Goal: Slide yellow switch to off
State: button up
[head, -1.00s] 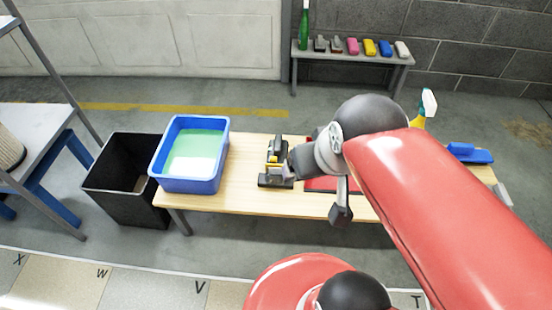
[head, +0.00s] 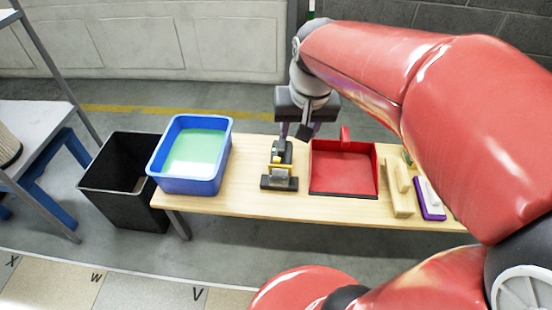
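A small black device (head: 279,183) stands on the wooden bench, between the blue tub and the red dustpan. A yellow part (head: 283,167), which looks like the switch, shows on it; it is too small to read its position. My gripper (head: 296,132) hangs over the far end of the device, pointing down. Its two fingers are apart, with the device's far end below and near them. I cannot tell whether a finger touches the device.
A blue tub (head: 152,160) with pale green liquid stands at the bench's left end. A black bin (head: 105,190) is on the floor beside it. A red dustpan (head: 343,170), a beige brush (head: 398,190) and a purple-edged brush (head: 430,198) lie to the right on the bench (head: 330,208).

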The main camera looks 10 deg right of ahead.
aim_at(277, 159)
jog(key=w+f+g+b, duration=0.1)
jog(key=w+f, duration=0.4)
jog(key=w+f+m+g+b, duration=0.1)
jog(key=w+f+b, duration=0.1)
jog(key=w+f, duration=0.3)
jog(key=w+a+f+m+g+b, duration=0.1)
jog(key=w+f+b, duration=0.1)
jog(key=w+f, duration=0.3)
jog(key=shift+f, duration=0.5)
notch_tip(277, 159, down, 8)
jog(key=shift+r+b, duration=0.15)
jog(key=shift+b, duration=0.7)
grip_shut()
